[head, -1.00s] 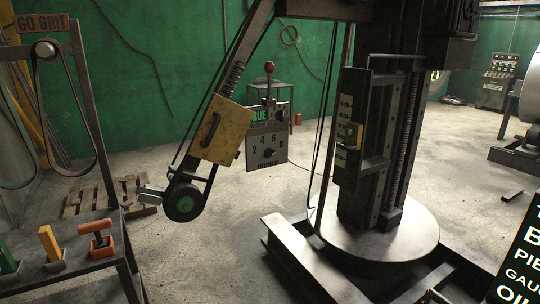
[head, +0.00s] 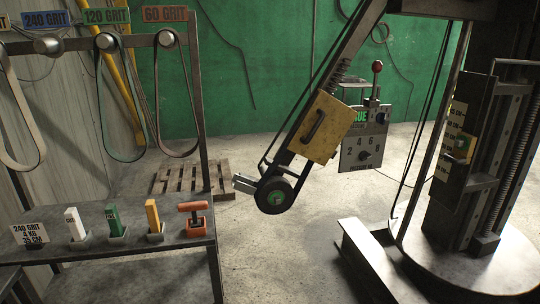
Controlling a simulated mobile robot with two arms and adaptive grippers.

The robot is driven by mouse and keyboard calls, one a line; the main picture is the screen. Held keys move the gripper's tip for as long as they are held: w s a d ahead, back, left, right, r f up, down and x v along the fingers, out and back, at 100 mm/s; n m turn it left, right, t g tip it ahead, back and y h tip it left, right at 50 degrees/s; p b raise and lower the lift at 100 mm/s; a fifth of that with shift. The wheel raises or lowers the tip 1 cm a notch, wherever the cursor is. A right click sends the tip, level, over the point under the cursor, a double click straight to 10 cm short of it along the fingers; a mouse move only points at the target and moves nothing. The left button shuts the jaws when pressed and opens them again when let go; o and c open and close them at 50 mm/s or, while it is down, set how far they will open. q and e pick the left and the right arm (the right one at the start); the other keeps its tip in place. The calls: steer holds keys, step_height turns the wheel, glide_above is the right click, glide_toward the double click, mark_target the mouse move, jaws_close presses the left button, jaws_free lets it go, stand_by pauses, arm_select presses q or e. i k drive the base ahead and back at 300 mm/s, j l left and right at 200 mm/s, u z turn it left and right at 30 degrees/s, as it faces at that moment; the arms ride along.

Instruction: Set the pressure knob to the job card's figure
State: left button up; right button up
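The job card (head: 29,234) stands at the left end of the bench and reads 240 GRIT, 4 KG, 35 CM. The pressure knob (head: 365,155) is a small dark knob low on the grey control panel (head: 350,163), right of the belt grinder's yellow guard. The figures 2, 4, 6 and 8 are spread in an arc over it. The knob is too small to tell which figure it points at. Neither of my grippers is in view.
The grinder arm (head: 318,125) hangs in front of the panel's left side, its wheel (head: 277,196) low. The bench (head: 150,252) holds several coloured blocks and an orange-handled tool (head: 195,219). Belts hang above it. A column on a round base (head: 485,270) stands right. Bare floor lies between.

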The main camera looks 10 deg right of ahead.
mark_target(363, 155)
steer(key=u, duration=0.9)
steer(key=i+u, duration=0.1)
steer(key=u, duration=1.2)
steer(key=i+l+u, duration=0.1)
steer(key=u, duration=0.8)
steer(key=l+z, duration=0.45)
steer(key=k+l+z, duration=0.1)
steer(key=l+z, duration=1.65)
